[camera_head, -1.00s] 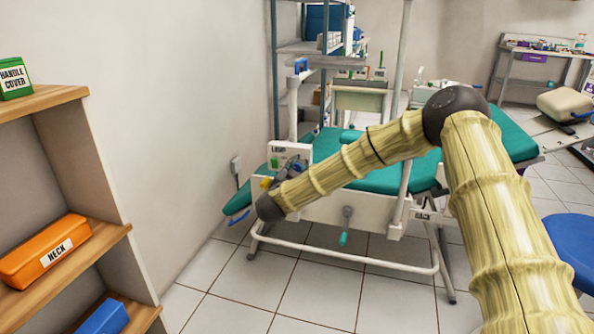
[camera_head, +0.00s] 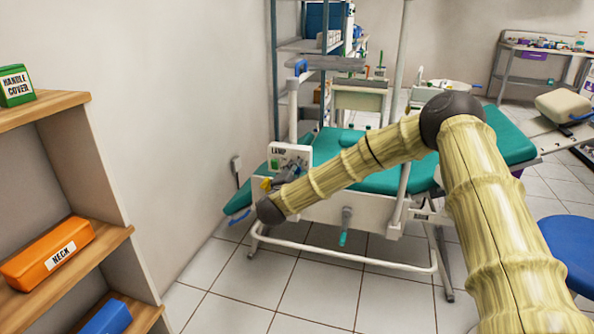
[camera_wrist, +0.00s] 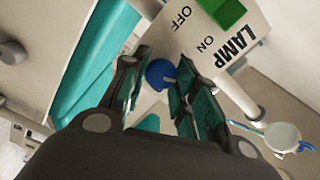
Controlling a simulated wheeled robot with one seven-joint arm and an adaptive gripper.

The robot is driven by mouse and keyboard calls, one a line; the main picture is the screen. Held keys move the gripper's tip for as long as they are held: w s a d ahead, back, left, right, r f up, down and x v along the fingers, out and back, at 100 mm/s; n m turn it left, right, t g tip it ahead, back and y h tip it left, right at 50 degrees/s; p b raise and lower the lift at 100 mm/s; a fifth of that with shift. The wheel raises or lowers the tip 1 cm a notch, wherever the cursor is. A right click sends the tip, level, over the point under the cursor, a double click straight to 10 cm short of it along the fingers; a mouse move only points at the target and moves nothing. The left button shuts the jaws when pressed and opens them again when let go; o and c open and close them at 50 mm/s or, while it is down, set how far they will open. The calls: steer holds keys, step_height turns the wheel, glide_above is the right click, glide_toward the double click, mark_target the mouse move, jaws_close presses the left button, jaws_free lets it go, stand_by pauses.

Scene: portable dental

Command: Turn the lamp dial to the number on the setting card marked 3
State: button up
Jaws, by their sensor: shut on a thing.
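The white lamp box (camera_head: 291,154), labelled LAMP, stands at the near left end of the teal dental chair. In the wrist view, the lamp box (camera_wrist: 205,45) shows a green switch (camera_wrist: 222,10) with OFF and ON beside it. The blue lamp dial (camera_wrist: 160,74) with a pale mark sits between the fingers of my gripper (camera_wrist: 162,88). My gripper is shut on the dial. In the head view, my gripper (camera_head: 286,179) is small, in front of the box, and the dial cannot be made out. No setting card marked 3 can be made out.
The teal dental chair (camera_head: 390,180) lies behind my arm. A wooden shelf (camera_head: 60,110) at the left holds an orange NECK box (camera_head: 50,253) and a green HANDLE COVER box (camera_head: 15,85). A blue stool (camera_head: 567,245) stands at the right. The tiled floor in front is clear.

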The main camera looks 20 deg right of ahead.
steer(key=shift+f+m, duration=0.2)
steer(key=shift+m, duration=2.1)
steer(key=o, duration=1)
steer(key=shift+d, duration=0.1)
steer(key=shift+r, duration=0.1)
steer(key=v, duration=1.2)
